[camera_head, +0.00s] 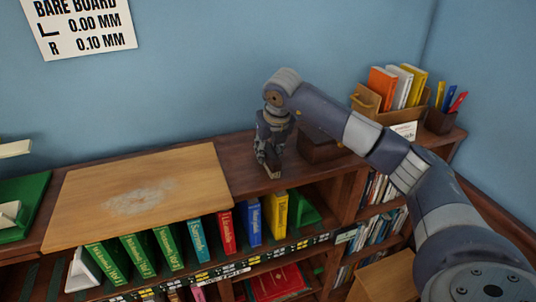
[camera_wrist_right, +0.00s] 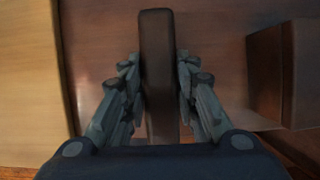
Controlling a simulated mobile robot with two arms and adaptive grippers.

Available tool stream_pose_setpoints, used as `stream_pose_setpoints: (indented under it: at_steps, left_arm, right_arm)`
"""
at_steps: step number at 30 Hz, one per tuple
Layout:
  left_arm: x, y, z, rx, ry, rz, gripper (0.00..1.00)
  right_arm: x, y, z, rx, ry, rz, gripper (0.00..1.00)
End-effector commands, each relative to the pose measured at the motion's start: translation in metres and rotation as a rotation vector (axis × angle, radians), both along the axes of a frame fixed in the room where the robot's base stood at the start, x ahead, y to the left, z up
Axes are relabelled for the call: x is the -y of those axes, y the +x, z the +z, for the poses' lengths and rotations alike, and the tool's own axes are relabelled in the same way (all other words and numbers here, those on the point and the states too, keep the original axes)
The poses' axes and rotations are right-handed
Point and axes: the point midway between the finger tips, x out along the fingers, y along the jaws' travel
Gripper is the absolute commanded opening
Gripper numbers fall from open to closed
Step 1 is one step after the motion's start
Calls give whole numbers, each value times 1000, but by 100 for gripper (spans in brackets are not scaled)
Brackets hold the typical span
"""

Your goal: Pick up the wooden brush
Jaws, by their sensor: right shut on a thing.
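The wooden brush (camera_wrist_right: 158,60) is a long dark brown bar in the right wrist view, upright in the picture between the fingers of my right gripper (camera_wrist_right: 156,95). The fingers press on its two long sides, and its lower end is hidden by the gripper body. In the head view my right gripper (camera_head: 268,158) points down at the bookcase top, right of the pale board. A small part of the brush (camera_head: 272,174) shows under the fingertips there. I cannot tell whether it touches the surface. My left gripper is not in view.
A pale board (camera_head: 140,195) with a whitish patch lies left of the gripper. A dark brown box (camera_head: 318,146) stands close on the right. Farther right are a wooden book holder (camera_head: 366,101) and a pen cup (camera_head: 438,121). Several coloured books stand on the shelf below.

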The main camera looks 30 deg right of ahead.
Motion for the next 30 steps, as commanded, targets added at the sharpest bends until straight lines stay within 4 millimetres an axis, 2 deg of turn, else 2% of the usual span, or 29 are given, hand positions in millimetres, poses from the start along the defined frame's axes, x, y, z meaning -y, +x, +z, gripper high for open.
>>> stream_pose_setpoints:
  at_steps: [8,11,17,30]
  left_arm:
    - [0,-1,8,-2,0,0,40]
    - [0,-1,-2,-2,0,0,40]
    - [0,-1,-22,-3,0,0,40]
    - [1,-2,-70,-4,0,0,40]
  right_arm:
    - [0,0,7,0,0,0,2]
    - [0,1,12,5,1,0,2]
    - [0,1,40,8,2,-2,2]
    - [-78,-81,46,7,-2,7,2]
